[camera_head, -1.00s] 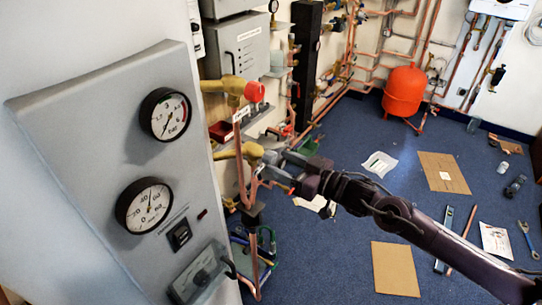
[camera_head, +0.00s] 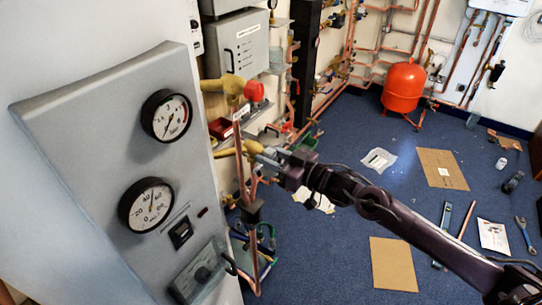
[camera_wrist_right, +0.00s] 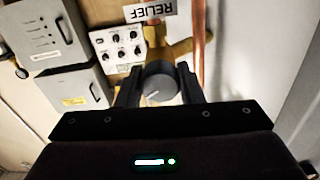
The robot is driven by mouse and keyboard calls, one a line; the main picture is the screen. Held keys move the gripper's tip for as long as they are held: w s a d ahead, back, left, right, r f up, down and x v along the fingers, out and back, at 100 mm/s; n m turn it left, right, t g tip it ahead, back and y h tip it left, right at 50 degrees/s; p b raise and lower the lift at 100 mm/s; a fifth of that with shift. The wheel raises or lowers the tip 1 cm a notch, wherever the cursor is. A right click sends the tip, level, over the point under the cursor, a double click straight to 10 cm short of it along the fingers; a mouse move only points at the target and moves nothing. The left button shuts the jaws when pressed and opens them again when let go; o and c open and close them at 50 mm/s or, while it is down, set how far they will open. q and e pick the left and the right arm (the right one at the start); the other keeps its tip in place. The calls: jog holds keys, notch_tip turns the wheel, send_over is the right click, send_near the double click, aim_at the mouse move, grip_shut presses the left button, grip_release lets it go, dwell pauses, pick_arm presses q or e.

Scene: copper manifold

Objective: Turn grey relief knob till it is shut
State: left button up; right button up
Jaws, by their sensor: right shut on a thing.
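The grey relief knob (camera_wrist_right: 159,82) shows in the right wrist view, between my right gripper's fingers, with a pale pointer line on its face slanting to the lower left. A white label reading RELIEF (camera_wrist_right: 150,12) is beside it on the brass and copper pipework. My right gripper (camera_head: 268,157) is shut on the knob at the end of a brass valve body (camera_head: 236,149); in the head view its fingers largely hide the knob. A red knob (camera_head: 254,91) sits on the brass valve above. My left gripper is not in view.
A grey panel (camera_head: 90,120) with two dial gauges (camera_head: 166,116) stands close at the left. Copper pipes run beside the valve. A red tank (camera_head: 404,88), cardboard sheets (camera_head: 392,264) and loose tools are on the blue floor at the right.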

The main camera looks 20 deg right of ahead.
jog(key=shift+n, duration=0.3)
jog(key=shift+f+n+b, duration=0.1)
jog(key=shift+n+b, duration=0.7)
jog(key=shift+n, duration=0.1)
jog(key=n+b, duration=0.2)
jog(key=n, duration=0.1)
jog(key=shift+n, duration=0.3)
jog(key=n+b, duration=0.3)
jog(key=shift+f+n, duration=0.1)
jog(key=shift+n, duration=0.2)
jog(key=shift+n+b, duration=1.3)
jog(key=shift+n, duration=0.2)
jog(key=shift+r, duration=0.2)
jog(key=o, duration=1)
